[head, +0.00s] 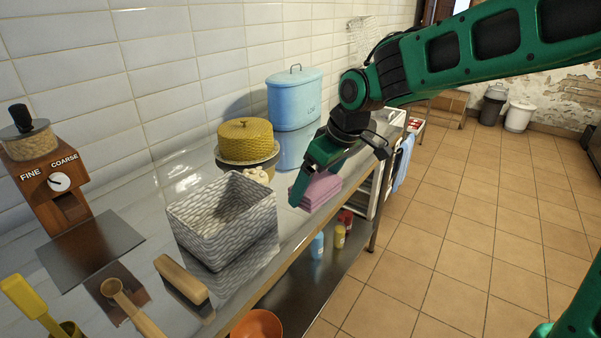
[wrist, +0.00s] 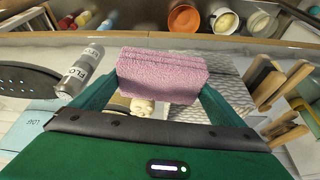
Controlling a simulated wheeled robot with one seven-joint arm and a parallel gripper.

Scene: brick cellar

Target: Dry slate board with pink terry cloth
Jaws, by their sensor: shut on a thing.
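The pink terry cloth (head: 320,190) is a thick folded block between the fingers of my gripper (head: 306,192), near the counter's front edge. In the wrist view the cloth (wrist: 162,76) spans the gap between both fingertips of my gripper (wrist: 160,95), which is shut on it. I cannot tell whether the cloth touches the counter. A flat dark sheet (head: 92,252), seemingly the slate board, lies at the left in front of the wooden grinder. I cannot make out any wetness on it, and I cannot pick it out surely in the wrist view.
A grey patterned box (head: 222,224) stands between my gripper and the dark sheet. A wooden block (head: 181,279) and spoon (head: 137,309) lie in front. Behind are the grinder (head: 55,185), a yellow-domed dish (head: 247,141) and a blue bin (head: 293,100). An orange bowl (head: 257,325) sits below.

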